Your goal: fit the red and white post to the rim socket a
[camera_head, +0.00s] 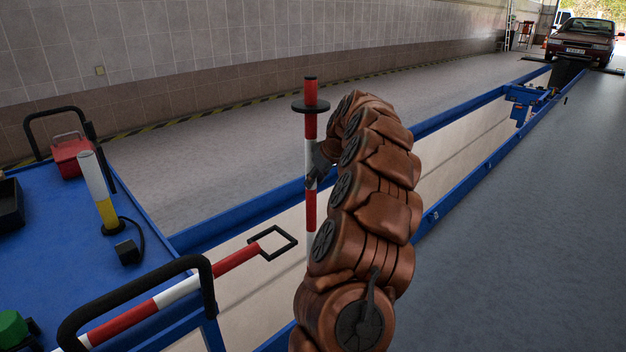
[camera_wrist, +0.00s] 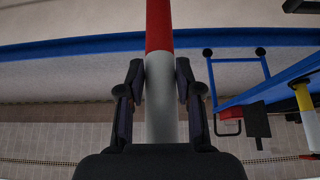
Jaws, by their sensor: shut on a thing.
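The red and white post (camera_head: 309,122) stands about upright in the head view, with a black disc near its top. My gripper (camera_head: 319,168) is closed around it below the disc, and my arm is to the right. In the wrist view the post (camera_wrist: 160,105) runs between the two dark fingers of my gripper (camera_wrist: 159,75), which grip a white band. The post's lower end is hidden or indistinct in the head view. The blue pit rim (camera_head: 270,207) runs behind the post. I cannot tell which spot on the rim is socket a.
A blue cart (camera_head: 60,225) at the left carries a red box (camera_head: 70,157), a yellow and white cylinder (camera_head: 98,190) and a black tray. A second red and white bar (camera_head: 178,292) with a black loop crosses the cart's handle. The open pit extends toward a parked car (camera_head: 583,40).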

